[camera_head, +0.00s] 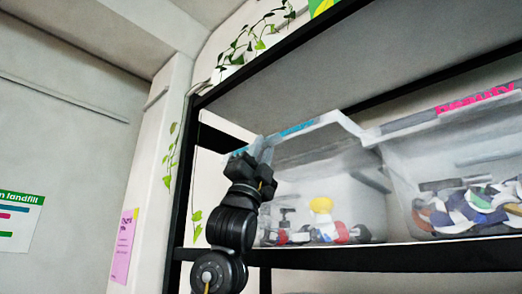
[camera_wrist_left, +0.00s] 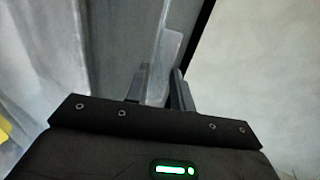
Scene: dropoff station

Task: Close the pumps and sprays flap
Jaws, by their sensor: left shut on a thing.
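The clear plastic bin (camera_head: 345,190) at the left of the shelf holds pump and spray tops, one of them yellow. Its front flap (camera_head: 325,126) carries a teal label strip, whose text I cannot read. My left gripper (camera_head: 262,150) is at the flap's left end, in front of the bin, shut on its edge. In the left wrist view the fingers (camera_wrist_left: 160,88) close around the translucent edge of the flap (camera_wrist_left: 166,45). The exact contact is partly hidden by the gripper. My right gripper is not in view.
A second clear bin (camera_head: 400,165) with a pink label and mixed items stands to the right. The black shelf frame (camera_head: 182,190) rises just left of my left gripper. A shelf board (camera_head: 350,258) runs below and another hangs above.

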